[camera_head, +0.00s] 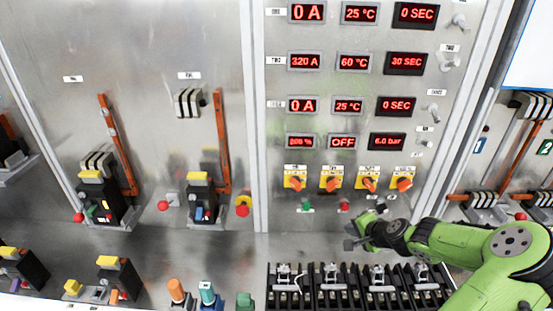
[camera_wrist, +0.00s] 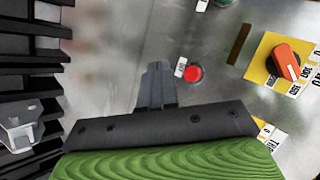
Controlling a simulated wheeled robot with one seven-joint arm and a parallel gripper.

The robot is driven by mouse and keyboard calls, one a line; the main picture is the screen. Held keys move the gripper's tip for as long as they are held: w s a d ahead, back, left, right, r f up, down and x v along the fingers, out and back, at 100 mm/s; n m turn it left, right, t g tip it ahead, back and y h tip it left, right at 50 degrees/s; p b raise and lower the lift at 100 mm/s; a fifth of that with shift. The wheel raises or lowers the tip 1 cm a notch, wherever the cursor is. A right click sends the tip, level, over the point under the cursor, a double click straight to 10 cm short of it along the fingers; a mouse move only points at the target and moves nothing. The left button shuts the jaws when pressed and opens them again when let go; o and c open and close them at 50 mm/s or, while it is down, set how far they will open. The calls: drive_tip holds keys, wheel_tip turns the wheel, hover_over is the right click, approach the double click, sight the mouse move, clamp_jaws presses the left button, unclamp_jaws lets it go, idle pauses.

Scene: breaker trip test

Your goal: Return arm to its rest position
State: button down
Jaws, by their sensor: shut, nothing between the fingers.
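My gripper (camera_head: 350,243) is at the end of my green arm, in the right half of the head view. It is in front of the metal panel, below the row of orange rotary knobs (camera_head: 332,183) and above the row of black breakers (camera_head: 327,288). In the wrist view the fingers of my gripper (camera_wrist: 157,75) are together with nothing between them. They point at bare panel, left of a red button (camera_wrist: 194,73). That button seems to be the red button (camera_head: 344,206) in the head view. Whether the fingertips touch the panel cannot be told.
Red digital displays (camera_head: 304,61) fill the upper panel. Coloured knobs (camera_head: 207,293) stand at the bottom. In the wrist view, black breaker parts (camera_wrist: 25,85) are close on the left.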

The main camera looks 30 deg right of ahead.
drive_tip(key=a+n+g, duration=0.1)
drive_tip(key=a+n, duration=0.1)
drive_tip(key=a, duration=0.1)
drive_tip(key=a+r+n+g, duration=0.1)
drive_tip(key=a+n, duration=0.1)
drive_tip(key=a, duration=0.2)
drive_tip(key=w+a+r+n+g+y+b, duration=0.1)
drive_tip(key=a+n, duration=0.1)
drive_tip(key=a, duration=0.2)
drive_tip(key=shift+a+g, duration=0.2)
drive_tip(key=shift+g, duration=0.1)
drive_tip(key=s+a+r+n+g+h+b, duration=0.1)
drive_tip(key=s+a+r+n, duration=0.35)
drive_tip(key=a, duration=0.35)
drive_tip(key=s+a+r+n+g+h+b, duration=0.1)
drive_tip(key=s+a+r+n, duration=0.2)
drive_tip(key=s+a+r, duration=0.4)
drive_tip(key=s+a+r+n+t+y, duration=0.1)
drive_tip(key=s+a+n+y, duration=0.1)
drive_tip(key=s+a, duration=0.3)
drive_tip(key=s+n, duration=0.1)
drive_tip(key=s, duration=0.2)
drive_tip(key=shift+s+a+b, duration=0.15)
drive_tip(key=shift+a+b, duration=0.15)
drive_tip(key=shift+a, duration=0.05)
drive_tip(key=shift+s, duration=0.1)
